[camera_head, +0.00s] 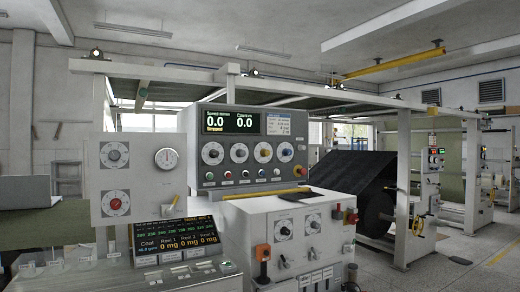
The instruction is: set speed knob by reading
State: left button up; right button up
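A grey control console (255,178) stands in the middle of the view. Its dark display (233,121) reads 0.0 under a speed label and 0.0 under a count label, with "Stopped" below. The dial labels are too small to read, so I cannot tell which one is the speed knob. Neither of my grippers is in view.
A left panel (138,182) carries two dials and a round gauge (166,158). A dark screen (177,238) sits below it. A white cabinet (300,240) with small dials stands at front right. A black roll (378,212) is beyond, with open floor (440,275) at the right.

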aim_at(213, 154)
jog(key=i+l+u, duration=0.3)
jog(key=i+l, duration=0.45)
jog(key=i, duration=0.1)
